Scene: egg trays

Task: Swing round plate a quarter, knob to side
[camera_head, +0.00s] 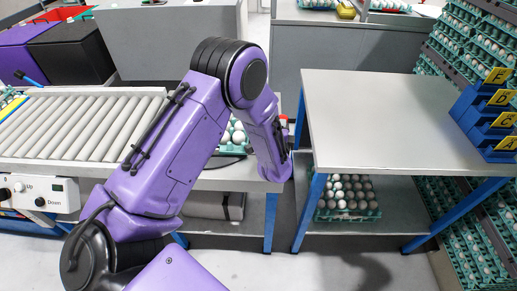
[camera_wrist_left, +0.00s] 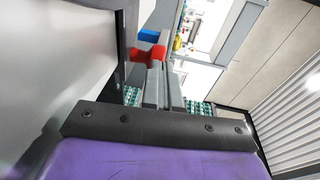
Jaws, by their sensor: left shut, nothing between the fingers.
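My left arm reaches across the head view, and its gripper (camera_head: 284,134) hangs at the right end of the conveyor table, partly hidden by its wrist. In the left wrist view its grey fingers (camera_wrist_left: 160,84) are together with nothing between them. A small red part (camera_wrist_left: 148,54) shows just past the fingertips; a red spot (camera_head: 283,118) also shows by the gripper in the head view. I cannot tell whether it is the knob. A dark, curved-edged plate (camera_head: 226,161) shows partly beside my arm, mostly hidden. My right gripper is not in view.
A green tray of eggs (camera_head: 237,133) sits behind my forearm, beside the roller conveyor (camera_head: 75,125). A bare grey table (camera_head: 375,120) stands to the right, with blue lettered holders (camera_head: 487,118) at its far right. Another egg tray (camera_head: 346,213) lies on its lower shelf.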

